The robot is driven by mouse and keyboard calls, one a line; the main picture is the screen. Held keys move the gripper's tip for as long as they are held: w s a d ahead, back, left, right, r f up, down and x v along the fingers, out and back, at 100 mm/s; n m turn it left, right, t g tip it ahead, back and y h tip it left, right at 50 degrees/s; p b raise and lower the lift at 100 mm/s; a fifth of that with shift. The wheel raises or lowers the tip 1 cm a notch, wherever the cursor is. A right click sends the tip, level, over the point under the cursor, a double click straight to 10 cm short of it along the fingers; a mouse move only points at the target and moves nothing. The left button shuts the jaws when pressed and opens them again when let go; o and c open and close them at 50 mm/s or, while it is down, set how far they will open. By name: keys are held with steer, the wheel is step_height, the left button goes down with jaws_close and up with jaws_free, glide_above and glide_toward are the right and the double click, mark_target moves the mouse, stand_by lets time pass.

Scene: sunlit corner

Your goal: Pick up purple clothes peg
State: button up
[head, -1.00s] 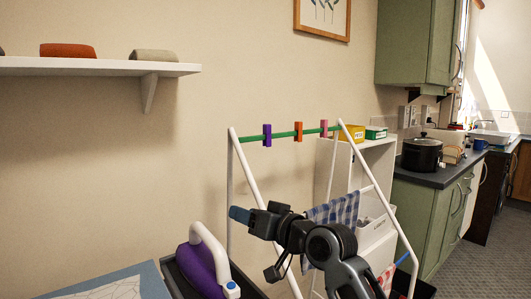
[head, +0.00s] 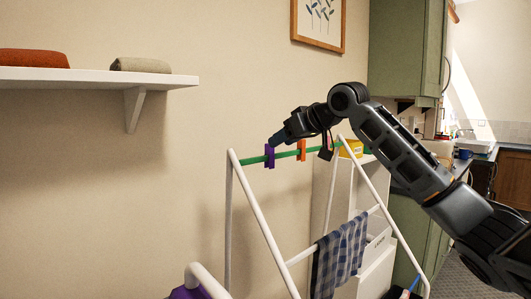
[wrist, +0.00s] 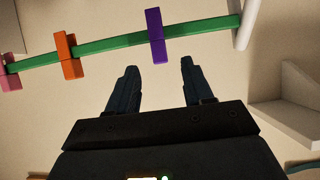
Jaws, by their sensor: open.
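The purple clothes peg (head: 269,156) is clipped on the green rail (head: 285,154) at the top of a white drying rack, near the rail's left end. It also shows in the wrist view (wrist: 156,36), upright across the rail, ahead of the space between my fingers. My gripper (head: 277,139) is close to the peg in the head view. In the wrist view my gripper (wrist: 157,76) is open and empty, its two dark fingertips just short of the peg. I cannot tell from the head view whether a finger touches the peg.
An orange peg (head: 301,150) and a pink peg (wrist: 9,72) sit on the same rail. A checked cloth (head: 339,256) hangs on the white rack (head: 262,222). A wall shelf (head: 95,79) with rolled towels is at the left.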

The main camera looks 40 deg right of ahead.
mark_target(270, 156)
steer(key=p+x, duration=0.1)
steer(key=x, duration=0.5)
steer(key=shift+w+p, duration=0.4)
steer(key=shift+c, duration=0.2)
jaws_close()
